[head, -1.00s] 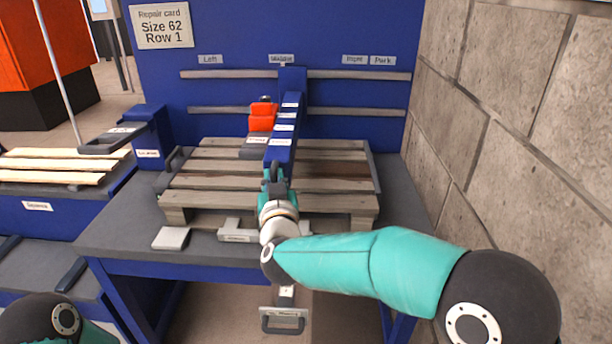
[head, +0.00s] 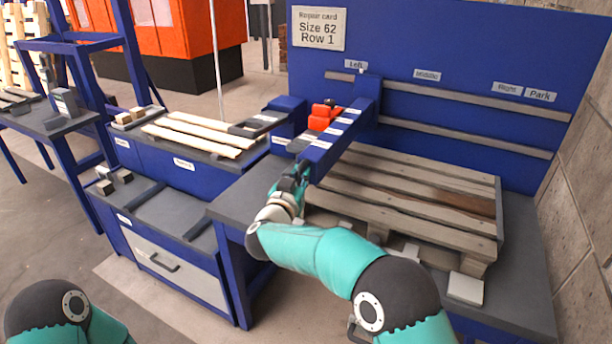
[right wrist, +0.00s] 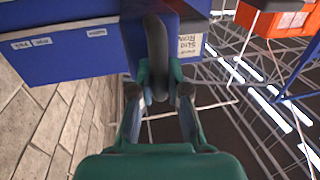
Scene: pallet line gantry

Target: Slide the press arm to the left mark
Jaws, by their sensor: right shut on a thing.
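The press arm (head: 336,140) is a blue beam with white labels, reaching forward from the rails over the left end of the pallet. Its rear end is at the rails just right of and below the Left label (head: 355,64). A red press unit (head: 323,117) sits on its left side. My right gripper (head: 293,178) is at the beam's front end. In the right wrist view its fingers (right wrist: 158,88) are shut on the dark handle (right wrist: 155,38). Only part of my left arm shows at bottom left; its gripper is out of view.
The Middle label (head: 427,75), Right label (head: 507,88) and Park label (head: 540,95) follow along the blue back panel (head: 460,45). The wooden pallet (head: 415,195) lies on the grey bench. A blue post (head: 287,112) stands close left of the beam. A stone wall is at right.

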